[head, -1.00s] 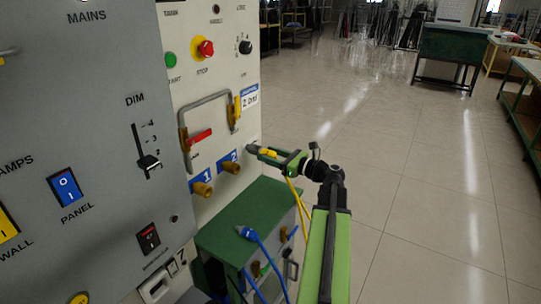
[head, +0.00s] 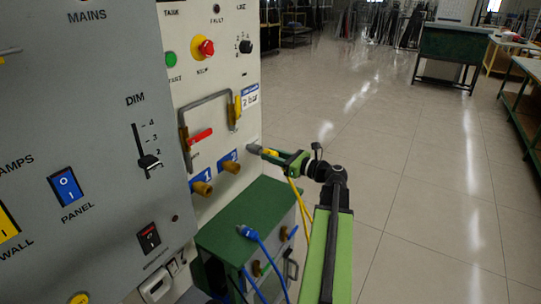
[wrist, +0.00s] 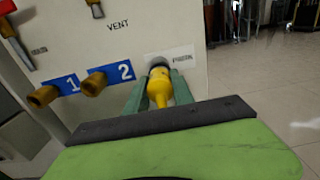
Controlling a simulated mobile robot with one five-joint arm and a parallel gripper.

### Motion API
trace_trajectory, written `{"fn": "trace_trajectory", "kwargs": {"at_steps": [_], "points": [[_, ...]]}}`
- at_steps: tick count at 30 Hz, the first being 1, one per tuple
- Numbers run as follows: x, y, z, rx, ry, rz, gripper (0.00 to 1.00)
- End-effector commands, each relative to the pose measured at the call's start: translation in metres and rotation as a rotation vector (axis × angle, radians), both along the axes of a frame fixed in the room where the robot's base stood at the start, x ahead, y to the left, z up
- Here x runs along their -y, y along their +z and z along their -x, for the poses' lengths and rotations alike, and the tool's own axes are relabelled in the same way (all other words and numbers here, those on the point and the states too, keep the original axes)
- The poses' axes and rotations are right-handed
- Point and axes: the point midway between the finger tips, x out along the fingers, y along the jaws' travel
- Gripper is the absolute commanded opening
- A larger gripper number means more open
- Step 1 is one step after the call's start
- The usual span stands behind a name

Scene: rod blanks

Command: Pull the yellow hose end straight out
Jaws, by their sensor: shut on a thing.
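The yellow hose end (wrist: 159,88) is between the two fingers of my gripper (wrist: 158,92) in the wrist view, and the gripper is shut on it. A grey round fitting (wrist: 157,62) sits at the far end of the hose end, against the pale panel. I cannot tell whether the hose end is still seated in it. In the head view my gripper (head: 276,155) reaches left to the panel's right edge, with the yellow hose (head: 296,192) hanging below it. The grey fitting also shows there (head: 254,149).
Brass ports labelled 1 (wrist: 43,97) and 2 (wrist: 94,84) stick out to the left of my gripper. A green-topped cabinet (head: 240,215) with a blue hose end (head: 246,231) stands below. The floor (head: 420,190) to the right is clear.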

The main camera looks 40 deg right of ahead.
Motion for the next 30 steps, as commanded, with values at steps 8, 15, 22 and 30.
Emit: {"fn": "trace_trajectory", "kwargs": {"at_steps": [8,15,22,30], "points": [[0.002,0.0,0.008,0.001,-0.002,0.0,0.0],[0.003,0.0,0.015,0.001,-0.001,0.0,0.0],[0.005,0.0,0.021,0.001,0.0,0.0,0.0],[0.007,0.0,0.028,0.001,-0.001,0.0,0.0]]}}
